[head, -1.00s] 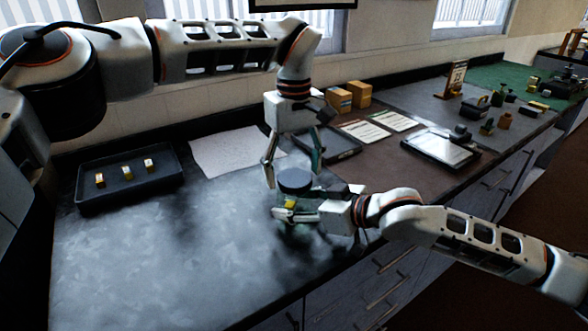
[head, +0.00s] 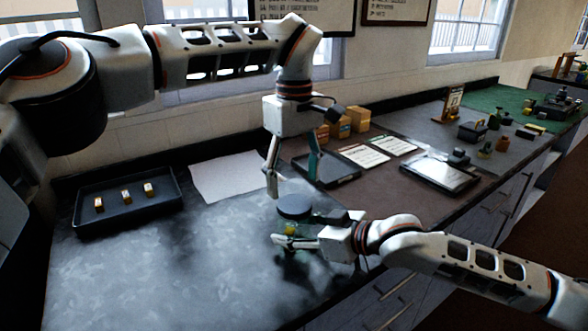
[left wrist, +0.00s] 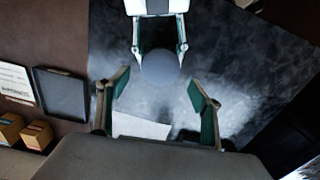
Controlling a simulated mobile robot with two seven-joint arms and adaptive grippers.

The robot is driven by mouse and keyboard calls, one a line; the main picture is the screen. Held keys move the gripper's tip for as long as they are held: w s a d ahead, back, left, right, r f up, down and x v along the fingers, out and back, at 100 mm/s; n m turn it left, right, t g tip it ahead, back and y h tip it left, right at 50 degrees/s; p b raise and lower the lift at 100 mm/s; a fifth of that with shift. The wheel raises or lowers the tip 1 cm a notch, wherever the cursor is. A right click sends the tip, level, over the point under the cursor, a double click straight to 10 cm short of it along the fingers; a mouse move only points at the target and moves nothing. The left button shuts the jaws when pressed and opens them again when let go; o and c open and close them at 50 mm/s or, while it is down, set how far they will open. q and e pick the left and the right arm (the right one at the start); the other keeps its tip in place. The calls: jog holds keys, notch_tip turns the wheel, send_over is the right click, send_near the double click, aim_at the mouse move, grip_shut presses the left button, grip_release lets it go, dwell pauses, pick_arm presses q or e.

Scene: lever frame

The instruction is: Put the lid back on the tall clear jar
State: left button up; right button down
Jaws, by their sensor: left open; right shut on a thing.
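The round dark grey lid (head: 294,206) sits on top of the tall clear jar (head: 290,229), which has something yellow inside. I cannot tell whether it is fully seated. My right gripper (head: 293,231) is shut on the jar from the right side. My left gripper (head: 293,188) is open and empty above the lid, its fingers pointing down and apart from it. In the left wrist view the lid (left wrist: 160,67) shows as a round disc beyond my open left fingers (left wrist: 160,87), with the right gripper's fingers (left wrist: 161,48) at either side. The lid hides the jar there.
A dark tray (head: 128,213) with several small yellow-and-white pieces lies at the left. A pale sheet (head: 225,178) lies behind. A shallow black tray (head: 340,172), yellow boxes (head: 345,120) and a tablet-like panel (head: 440,174) are to the right. The front left counter is clear.

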aim_at(294, 203)
pick_arm(q)
jog(key=n, duration=0.7)
jog(key=shift+s+d+r, duration=0.1)
jog(key=shift+r, duration=0.25)
pick_arm(e)
jog(key=shift+f, duration=0.1)
pick_arm(q)
jog(key=n, duration=0.4)
jog(key=shift+r, duration=0.2)
jog(key=n, duration=0.3)
jog(key=shift+r+n, duration=0.15)
jog(key=shift+n, duration=0.25)
jog(key=n, duration=0.3)
jog(key=shift+r+n, duration=0.2)
jog(key=shift+n, duration=0.2)
jog(key=n, duration=0.3)
jog(key=shift+r+n, duration=0.2)
jog(key=shift+n, duration=0.2)
jog(key=n, duration=0.3)
jog(key=shift+r, duration=0.2)
jog(key=n, duration=0.5)
jog(key=shift+r, duration=0.25)
jog(key=shift+f, duration=4.05)
